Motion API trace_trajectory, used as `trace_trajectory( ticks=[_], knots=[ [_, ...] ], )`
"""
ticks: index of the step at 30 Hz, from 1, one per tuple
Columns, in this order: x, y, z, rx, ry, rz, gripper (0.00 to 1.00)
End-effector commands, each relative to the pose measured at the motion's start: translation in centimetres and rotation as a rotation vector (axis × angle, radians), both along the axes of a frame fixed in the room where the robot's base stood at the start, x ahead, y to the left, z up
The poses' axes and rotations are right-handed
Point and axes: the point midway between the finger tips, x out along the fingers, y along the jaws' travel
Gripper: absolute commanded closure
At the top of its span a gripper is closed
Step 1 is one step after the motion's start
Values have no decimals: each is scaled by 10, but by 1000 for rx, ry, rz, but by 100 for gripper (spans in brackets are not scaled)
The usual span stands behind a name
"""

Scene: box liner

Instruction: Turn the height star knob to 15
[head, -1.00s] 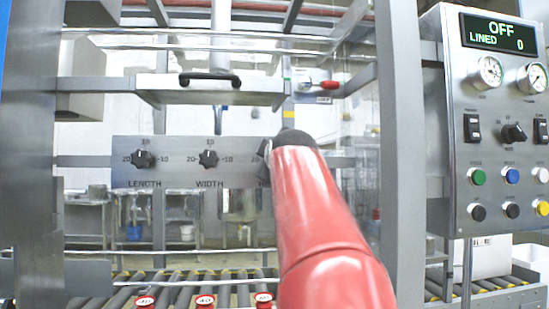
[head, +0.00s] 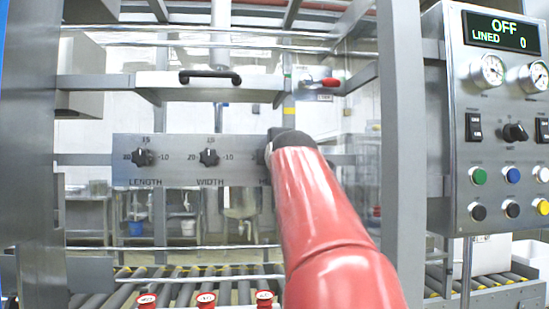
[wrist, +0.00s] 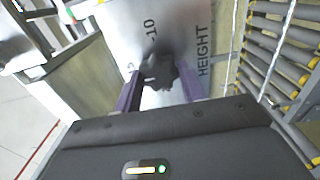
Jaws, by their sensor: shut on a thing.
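The black height star knob (wrist: 158,70) shows in the wrist view on a grey panel, beside the printed word HEIGHT and a 10 mark. My gripper (wrist: 160,84) has its two purple fingers on either side of the knob, shut on it. The knob's pointer direction cannot be made out. In the head view my red arm covers the height knob and most of its label. The panel (head: 182,177) there also carries the length knob (head: 142,157) and the width knob (head: 208,157), both black star knobs.
A control box (head: 468,215) with gauges, switches and coloured buttons stands at the right; its display (head: 501,31) reads OFF, LINED 0. A grey upright post (head: 401,150) stands right of my arm. Rollers (head: 195,286) and several red knobs lie below the panel.

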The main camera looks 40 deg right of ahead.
Motion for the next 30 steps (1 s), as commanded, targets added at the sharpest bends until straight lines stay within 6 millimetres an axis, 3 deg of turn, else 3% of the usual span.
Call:
trace_trajectory(
  ticks=[8, 9, 14, 23, 30],
  knots=[
    [0, 0, -1, 2, 3, 0, 82],
    [0, 0, -1, 2, 2, 0, 57],
    [0, 0, -1, 2, 1, 0, 38],
    [-2, 1, -1, 2, -1, 0, 38],
    [-32, 19, -2, 1, -3, 1, 38]
  ],
)
